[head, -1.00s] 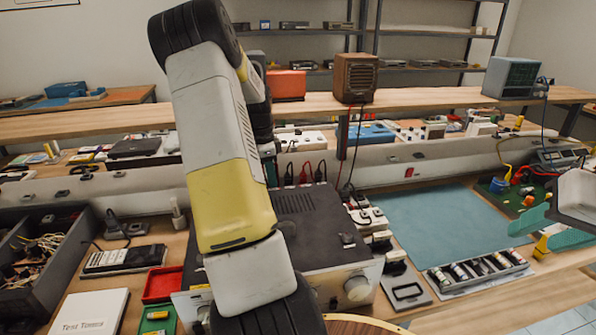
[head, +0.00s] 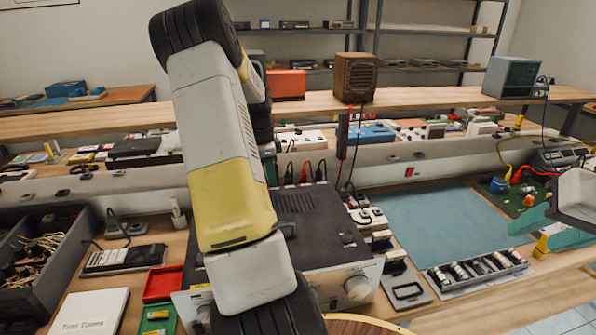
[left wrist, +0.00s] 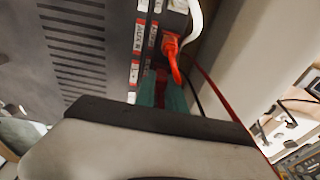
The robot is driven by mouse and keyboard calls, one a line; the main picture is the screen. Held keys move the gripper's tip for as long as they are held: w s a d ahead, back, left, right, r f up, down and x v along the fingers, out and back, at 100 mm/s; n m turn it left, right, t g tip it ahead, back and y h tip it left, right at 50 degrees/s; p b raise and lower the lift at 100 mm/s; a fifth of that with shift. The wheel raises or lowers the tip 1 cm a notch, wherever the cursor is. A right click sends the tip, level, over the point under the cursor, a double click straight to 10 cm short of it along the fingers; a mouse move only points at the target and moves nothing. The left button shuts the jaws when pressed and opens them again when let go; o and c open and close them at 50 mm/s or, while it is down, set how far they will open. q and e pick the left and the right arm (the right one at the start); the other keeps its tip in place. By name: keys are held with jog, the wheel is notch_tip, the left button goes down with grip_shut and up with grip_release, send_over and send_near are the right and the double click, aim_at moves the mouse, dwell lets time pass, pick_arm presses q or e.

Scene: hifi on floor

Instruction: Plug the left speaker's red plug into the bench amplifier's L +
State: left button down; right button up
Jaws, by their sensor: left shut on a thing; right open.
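The bench amplifier (head: 325,230) is a dark box with a pale front and knobs, partly hidden behind my left arm. The left wrist view shows its vented top (left wrist: 75,45) and labelled rear sockets (left wrist: 137,45). My left gripper (left wrist: 164,90) has teal fingers shut on a dark red plug (left wrist: 161,84), close beside the rear panel. The fingers hide the plug's tip, so I cannot tell whether it touches a socket. A brown speaker (head: 355,78) stands on the shelf, with red and black cables hanging from it. My right gripper (head: 545,230) is open and empty at the right.
An orange-red connector (left wrist: 171,43) with a red cable and a white one sit close by the left fingers. A teal mat (head: 435,225) is clear. A rack of small parts (head: 480,270), a red tray (head: 162,283) and a dark box of wires (head: 65,235) lie around the amplifier.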

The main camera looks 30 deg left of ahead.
dwell(0.8)
pick_arm(q)
jog(key=c, duration=1.3)
grip_release()
jog(key=r, duration=0.8)
jog(key=shift+s+a, duration=0.25)
jog(key=shift+a, duration=0.15)
jog(key=shift+r, duration=2.3)
